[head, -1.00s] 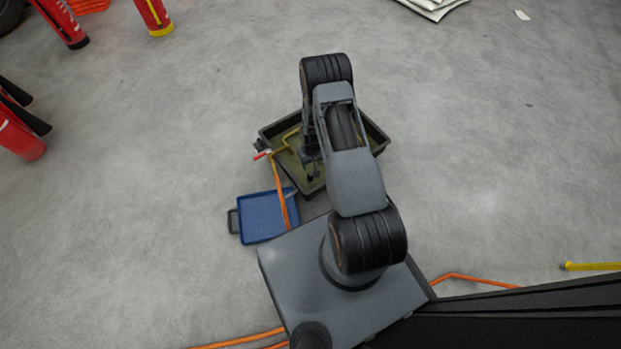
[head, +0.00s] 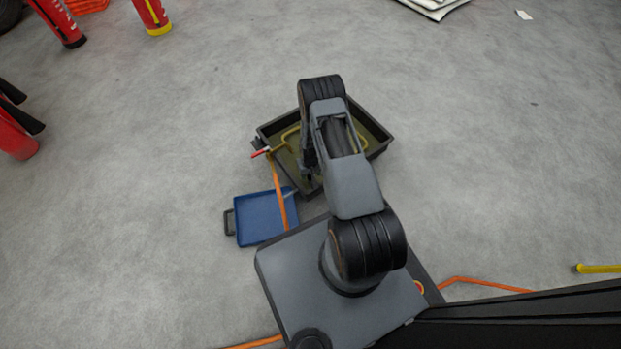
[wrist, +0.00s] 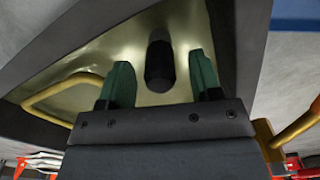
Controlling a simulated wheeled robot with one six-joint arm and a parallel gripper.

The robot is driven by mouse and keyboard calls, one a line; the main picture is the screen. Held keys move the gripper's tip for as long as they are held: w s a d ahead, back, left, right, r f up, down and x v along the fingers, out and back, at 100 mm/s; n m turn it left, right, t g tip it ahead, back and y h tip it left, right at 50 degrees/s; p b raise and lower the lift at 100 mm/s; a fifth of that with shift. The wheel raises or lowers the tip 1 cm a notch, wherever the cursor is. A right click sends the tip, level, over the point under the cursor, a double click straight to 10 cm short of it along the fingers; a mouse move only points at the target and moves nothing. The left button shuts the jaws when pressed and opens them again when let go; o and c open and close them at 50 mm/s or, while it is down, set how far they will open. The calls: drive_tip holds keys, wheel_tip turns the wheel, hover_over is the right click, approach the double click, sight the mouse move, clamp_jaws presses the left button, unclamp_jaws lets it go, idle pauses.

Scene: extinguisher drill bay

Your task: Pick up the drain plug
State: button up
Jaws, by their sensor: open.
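The drain plug (wrist: 160,62) is a small black cylinder in the wrist view. It stands in the shallow, yellowish bottom of a dark tray (head: 372,118). My gripper (wrist: 163,80) has two green fingers, set apart on either side of the plug in the picture, with nothing held. I cannot tell whether the fingers reach down around the plug or stay short of it. In the head view my arm hides the plug and most of the gripper.
A brass bent pipe (wrist: 62,95) lies along the tray.

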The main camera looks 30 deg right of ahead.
drive_tip(key=shift+c, duration=0.3)
drive_tip(key=c, duration=1)
drive_tip(key=shift+o, duration=0.2)
drive_tip(key=shift+r, duration=0.15)
drive_tip(key=shift+r+p, duration=0.25)
drive_tip(key=shift+p, duration=0.15)
drive_tip(key=r, duration=0.1)
drive_tip(key=r+p, duration=0.2)
drive_tip(key=shift+a+r, duration=0.25)
drive_tip(key=shift+a, duration=0.05)
drive_tip(key=s+a+r+p, duration=0.1)
drive_tip(key=a+r+p, duration=0.2)
drive_tip(key=a, duration=0.3)
drive_tip(key=s+a+r+p, duration=0.2)
drive_tip(key=a+r+p, duration=0.1)
drive_tip(key=a+r, duration=0.2)
drive_tip(key=shift+a+r, duration=0.35)
drive_tip(key=shift+a, duration=0.7)
